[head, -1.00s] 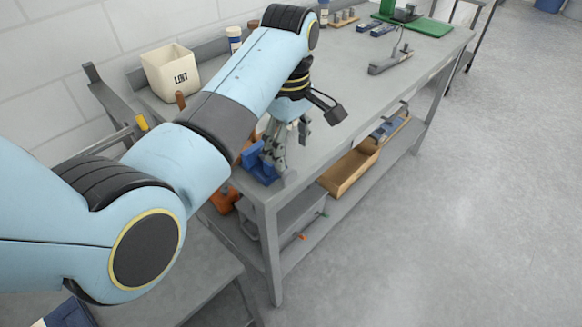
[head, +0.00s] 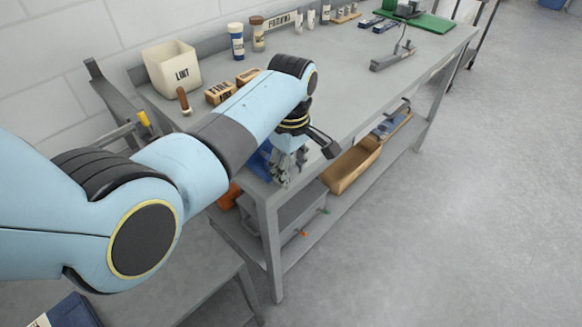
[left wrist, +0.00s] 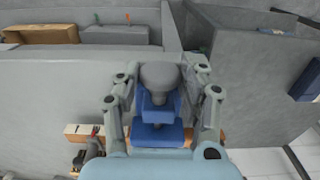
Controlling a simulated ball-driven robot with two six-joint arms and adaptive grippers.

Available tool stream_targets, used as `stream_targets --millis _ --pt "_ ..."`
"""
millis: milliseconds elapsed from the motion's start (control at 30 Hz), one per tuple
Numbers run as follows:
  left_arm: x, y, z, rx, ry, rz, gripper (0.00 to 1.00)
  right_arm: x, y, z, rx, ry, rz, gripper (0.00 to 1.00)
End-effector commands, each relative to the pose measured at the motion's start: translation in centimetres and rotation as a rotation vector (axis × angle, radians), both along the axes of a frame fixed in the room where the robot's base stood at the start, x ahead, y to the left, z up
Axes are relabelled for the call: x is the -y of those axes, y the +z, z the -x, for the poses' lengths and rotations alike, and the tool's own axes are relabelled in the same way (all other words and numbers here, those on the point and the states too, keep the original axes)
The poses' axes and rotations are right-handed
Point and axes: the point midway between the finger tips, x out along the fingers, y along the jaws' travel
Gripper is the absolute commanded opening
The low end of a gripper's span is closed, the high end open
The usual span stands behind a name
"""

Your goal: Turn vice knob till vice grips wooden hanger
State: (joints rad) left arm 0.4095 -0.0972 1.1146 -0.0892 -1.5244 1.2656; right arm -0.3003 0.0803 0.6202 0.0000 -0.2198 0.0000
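The blue vice (left wrist: 158,132) fills the middle of the left wrist view, with its grey round knob (left wrist: 159,75) at the top. In the head view the blue vice (head: 260,163) is at the near edge of the bench, partly behind my left gripper (head: 286,170). In the left wrist view the fingers of my left gripper (left wrist: 160,85) are on both sides of the knob, very close to it. I cannot tell whether they touch it. An orange-brown piece (left wrist: 197,138) shows beside the vice; I cannot tell whether it is the wooden hanger. My right gripper is not in view.
On the grey bench (head: 350,98) stand a white lint bin (head: 170,72), lettered wooden blocks (head: 219,92) and two bottles (head: 236,42). A wooden tray (head: 352,168) is on the lower shelf. The floor at the right is clear.

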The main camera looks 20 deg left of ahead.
Motion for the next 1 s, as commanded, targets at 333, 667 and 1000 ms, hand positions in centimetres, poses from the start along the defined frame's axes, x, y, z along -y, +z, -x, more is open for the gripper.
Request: stream_targets --millis 333,667,1000 --pt "0.0 0.0 0.1 -0.002 0.001 0.0 0.07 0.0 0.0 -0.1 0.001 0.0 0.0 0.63" --pt "0.2 -0.1 -0.1 -0.056 0.0 -0.017 0.07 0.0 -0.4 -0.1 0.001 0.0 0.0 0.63" --pt "0.3 -0.7 -0.5 -0.279 -0.002 -0.098 0.07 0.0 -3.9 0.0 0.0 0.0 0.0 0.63"
